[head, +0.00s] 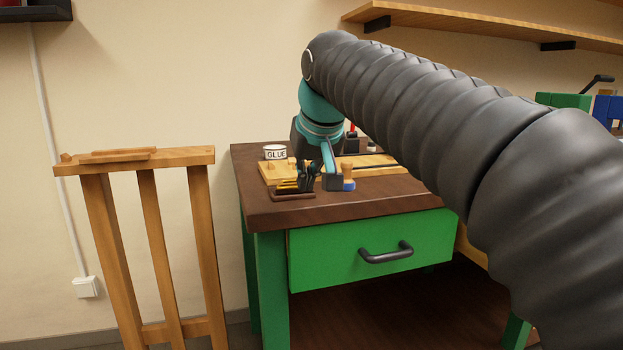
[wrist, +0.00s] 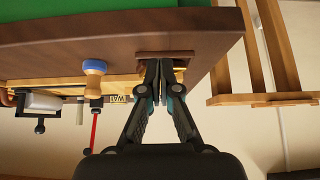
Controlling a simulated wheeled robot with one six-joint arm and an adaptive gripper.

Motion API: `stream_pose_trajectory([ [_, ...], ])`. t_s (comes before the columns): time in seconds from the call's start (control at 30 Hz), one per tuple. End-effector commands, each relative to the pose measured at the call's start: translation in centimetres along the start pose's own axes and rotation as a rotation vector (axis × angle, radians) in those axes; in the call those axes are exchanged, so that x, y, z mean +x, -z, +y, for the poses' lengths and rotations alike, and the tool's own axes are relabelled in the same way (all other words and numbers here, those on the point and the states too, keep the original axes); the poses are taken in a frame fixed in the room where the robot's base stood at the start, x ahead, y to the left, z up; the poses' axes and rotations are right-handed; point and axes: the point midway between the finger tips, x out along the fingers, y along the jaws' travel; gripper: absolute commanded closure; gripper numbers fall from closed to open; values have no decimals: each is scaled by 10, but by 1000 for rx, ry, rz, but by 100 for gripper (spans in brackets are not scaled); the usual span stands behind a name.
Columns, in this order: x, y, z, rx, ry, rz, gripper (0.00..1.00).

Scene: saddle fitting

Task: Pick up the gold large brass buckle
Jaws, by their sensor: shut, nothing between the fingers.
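A small gold-coloured item (head: 288,186) shows at the small brown tray (head: 293,196) near the bench's front left. I cannot make out its shape well enough to be sure it is the large brass buckle. My gripper (head: 308,184) is over the tray's right part, close beside the gold item. In the wrist view my gripper (wrist: 165,64) has its fingertips together in front of the tray (wrist: 150,55), with nothing seen held. The fingers hide much of the tray there, and no buckle is clear in that view.
The dark brown benchtop (head: 395,202) has a green drawer below. A blue-and-wood tool (head: 348,178) stands just right of my gripper. A white GLUE tub (head: 275,152) and a wooden board (head: 266,172) lie behind. A wooden stand (head: 150,200) is at the left.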

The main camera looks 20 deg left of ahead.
Motion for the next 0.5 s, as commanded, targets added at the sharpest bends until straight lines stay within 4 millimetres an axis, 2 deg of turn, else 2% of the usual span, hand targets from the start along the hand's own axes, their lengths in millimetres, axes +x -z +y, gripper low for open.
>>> stream_pose_trajectory([
  [0.1, 12, 17, 0, 1, 0, -2, 100],
  [0.5, 46, 66, 0, 0, -1, -1, 100],
])
